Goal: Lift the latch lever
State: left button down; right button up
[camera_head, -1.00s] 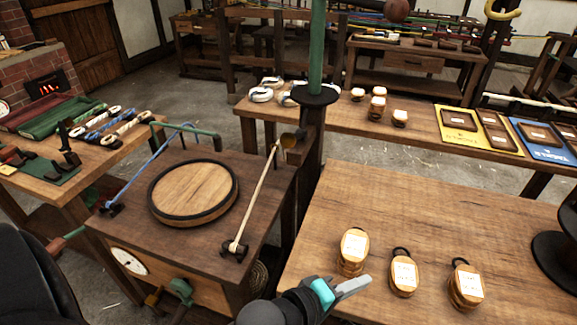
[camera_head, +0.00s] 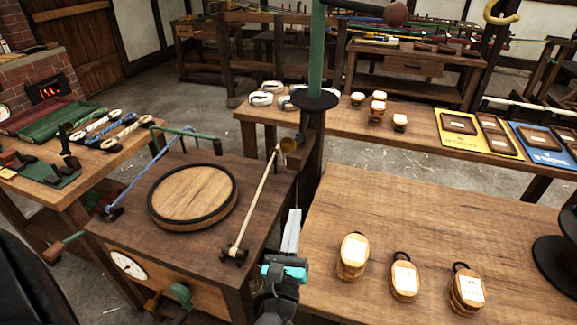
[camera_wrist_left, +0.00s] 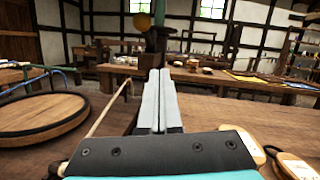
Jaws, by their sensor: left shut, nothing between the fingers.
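My left gripper (camera_head: 294,215) is shut and empty, pointing away from me beside the right edge of the dark wooden cabinet (camera_head: 255,215). Its closed fingers also show in the left wrist view (camera_wrist_left: 160,75). I cannot tell surely which part is the latch lever. A green-handled bar (camera_head: 185,131) sits at the cabinet's back, and a green handle with brass (camera_head: 180,293) is on its front. My right gripper is out of view.
A round wooden disc (camera_head: 193,194) with a dark rim lies on the cabinet. A green post (camera_head: 316,50) rises behind it. The right table (camera_head: 400,215) carries several wooden blocks with white labels (camera_head: 354,255). A dark spool (camera_head: 560,240) stands at its right.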

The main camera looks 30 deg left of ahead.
pick_arm(q)
jog(key=shift+s+a+f+n+y, duration=0.1)
jog(key=shift+s+a+n+y, duration=0.05)
jog(key=shift+a+n+y, duration=0.35)
jog(key=shift+s+a+f+n+y, duration=0.15)
jog(key=shift+a+n+y, duration=0.15)
jog(key=shift+n, duration=0.3)
jog(key=shift+w+r, duration=0.1)
jog(key=shift+r, duration=0.05)
jog(key=s+r+p+x, duration=0.1)
jog(key=r+p+x, duration=0.1)
jog(key=x, duration=1)
jog(key=shift+w+a, duration=0.4)
jog(key=shift+r, duration=0.15)
jog(key=shift+p, duration=0.35)
